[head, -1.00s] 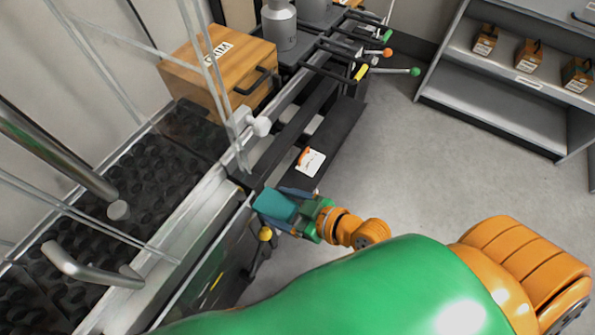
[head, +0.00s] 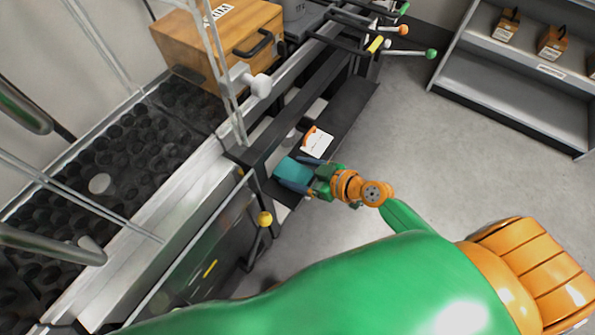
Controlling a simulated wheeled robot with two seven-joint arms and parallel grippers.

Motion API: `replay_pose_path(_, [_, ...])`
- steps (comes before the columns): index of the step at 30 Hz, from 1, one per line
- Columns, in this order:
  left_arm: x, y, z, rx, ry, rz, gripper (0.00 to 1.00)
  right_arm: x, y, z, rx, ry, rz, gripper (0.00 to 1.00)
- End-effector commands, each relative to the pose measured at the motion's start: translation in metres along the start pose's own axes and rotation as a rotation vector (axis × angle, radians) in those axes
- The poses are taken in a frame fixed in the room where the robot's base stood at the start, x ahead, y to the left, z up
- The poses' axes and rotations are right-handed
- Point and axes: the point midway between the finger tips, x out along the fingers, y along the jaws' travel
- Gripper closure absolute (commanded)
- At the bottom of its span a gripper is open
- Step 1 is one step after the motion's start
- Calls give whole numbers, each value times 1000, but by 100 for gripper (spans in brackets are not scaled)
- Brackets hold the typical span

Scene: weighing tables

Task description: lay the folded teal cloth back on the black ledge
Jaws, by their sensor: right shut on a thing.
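The folded teal cloth (head: 293,172) is held between the fingers of my right gripper (head: 300,174), which is shut on it. The cloth is over the near end of the black ledge (head: 350,108), which runs along the side of the table. I cannot tell whether the cloth touches the ledge. A white card with an orange edge (head: 317,142) lies on the ledge just beyond the cloth. My left gripper is not in view.
A wooden box (head: 222,42) with a black handle stands on the table. Levers with coloured knobs (head: 431,54) stick out beyond the ledge. A yellow knob (head: 264,218) is near the gripper. Grey shelves (head: 510,95) stand at the right, with clear floor between.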

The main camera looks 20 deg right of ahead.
Motion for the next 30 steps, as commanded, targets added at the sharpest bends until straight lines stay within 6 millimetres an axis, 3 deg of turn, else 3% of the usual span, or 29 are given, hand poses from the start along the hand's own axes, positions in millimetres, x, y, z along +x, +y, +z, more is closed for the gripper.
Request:
replay_pose_path(2, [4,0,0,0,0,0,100,2,0,3,-1,0,0,82])
replay_pose_path(3, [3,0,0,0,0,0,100,1,0,2,0,0,0,12])
replay_pose_path(5, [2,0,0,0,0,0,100,1,0,2,0,0,0,0])
replay_pose_path(14, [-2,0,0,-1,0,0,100,-3,0,-1,0,-1,1,0])
replay_pose_path(17, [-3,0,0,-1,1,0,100,-20,0,1,-1,-4,2,0])
replay_pose_path(24, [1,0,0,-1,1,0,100,-82,-1,4,-2,-7,-2,0])
replay_pose_path(30, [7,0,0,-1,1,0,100,-112,-1,2,1,-3,-1,0])
